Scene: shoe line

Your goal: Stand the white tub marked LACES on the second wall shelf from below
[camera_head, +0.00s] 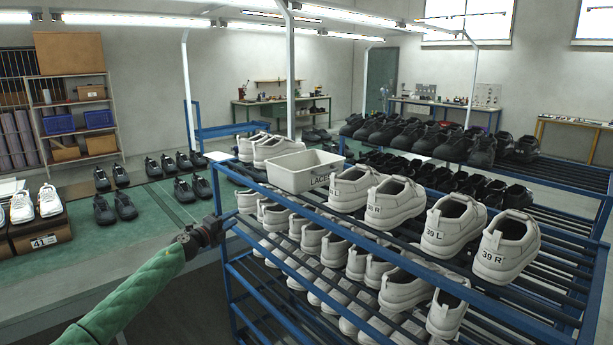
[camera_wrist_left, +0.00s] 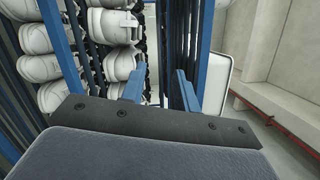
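The white tub (camera_head: 287,178) marked LACES stands upright on the top tier of the blue rack, among white shoes. My left gripper (camera_head: 231,219) is in front of the rack's left end, lower than the tub and apart from it. In the left wrist view its two blue fingers (camera_wrist_left: 160,88) are spread with nothing held between them. A white edge right of the fingers (camera_wrist_left: 218,85) looks like the tub. A shelf unit (camera_head: 70,104) with several boards stands against the back wall at far left. My right gripper is out of view.
White shoes (camera_head: 392,201) fill the rack's (camera_head: 440,285) tiers, close to the tub's right side and behind it. Black shoes stand on a second rack behind. A green-topped table (camera_head: 150,225) with black shoes lies left. Blue bins (camera_head: 58,124) and cartons occupy parts of the shelf unit.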

